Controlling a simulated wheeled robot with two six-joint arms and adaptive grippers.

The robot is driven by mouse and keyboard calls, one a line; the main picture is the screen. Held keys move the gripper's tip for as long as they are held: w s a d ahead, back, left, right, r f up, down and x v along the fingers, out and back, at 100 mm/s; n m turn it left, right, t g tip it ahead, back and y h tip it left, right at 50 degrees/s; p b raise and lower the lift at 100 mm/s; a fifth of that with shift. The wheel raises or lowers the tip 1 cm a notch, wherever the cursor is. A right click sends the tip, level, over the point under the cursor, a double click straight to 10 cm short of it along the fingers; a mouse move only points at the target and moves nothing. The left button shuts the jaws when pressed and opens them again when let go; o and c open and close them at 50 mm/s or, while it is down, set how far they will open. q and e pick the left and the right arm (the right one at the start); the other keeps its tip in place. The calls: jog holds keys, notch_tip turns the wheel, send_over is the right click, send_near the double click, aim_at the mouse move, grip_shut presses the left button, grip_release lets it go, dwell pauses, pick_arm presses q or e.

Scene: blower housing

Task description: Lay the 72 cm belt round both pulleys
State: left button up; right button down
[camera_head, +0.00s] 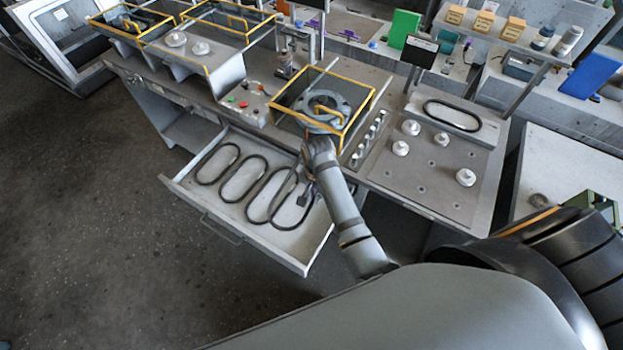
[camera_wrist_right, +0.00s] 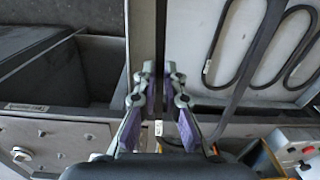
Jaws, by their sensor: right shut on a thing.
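My right gripper (camera_head: 305,185) hangs over the right side of the open drawer. In the wrist view its purple-padded fingers (camera_wrist_right: 160,92) are close together with a narrow gap. Several dark belts, such as this loop (camera_head: 217,163), lie in the drawer. No length marking is legible. A yellow-framed unit (camera_head: 322,100) with a round grey housing stands on the bench behind. I cannot tell which wheels are the pulleys meant. My left gripper is out of view.
The drawer (camera_head: 290,258) sticks out from the bench, its walls close to my gripper. A panel (camera_head: 425,180) with several white knobs lies to the right. Another belt (camera_head: 452,114) lies on a raised tray. A box with red and green buttons (camera_head: 243,100) sits left of the yellow frame.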

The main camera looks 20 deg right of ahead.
jog(key=shift+r+m, duration=0.4)
jog(key=shift+r, duration=0.25)
jog(key=shift+f, duration=0.85)
notch_tip(320, 180, down, 16)
jog(key=b, duration=0.4)
jog(key=shift+r, duration=0.25)
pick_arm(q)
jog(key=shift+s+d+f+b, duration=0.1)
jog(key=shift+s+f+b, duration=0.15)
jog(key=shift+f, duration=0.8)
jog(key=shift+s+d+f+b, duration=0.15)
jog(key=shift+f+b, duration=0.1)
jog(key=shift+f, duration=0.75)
pick_arm(e)
jog(key=shift+f, duration=0.6)
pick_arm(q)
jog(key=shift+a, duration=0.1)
pick_arm(e)
jog(key=shift+f, duration=0.1)
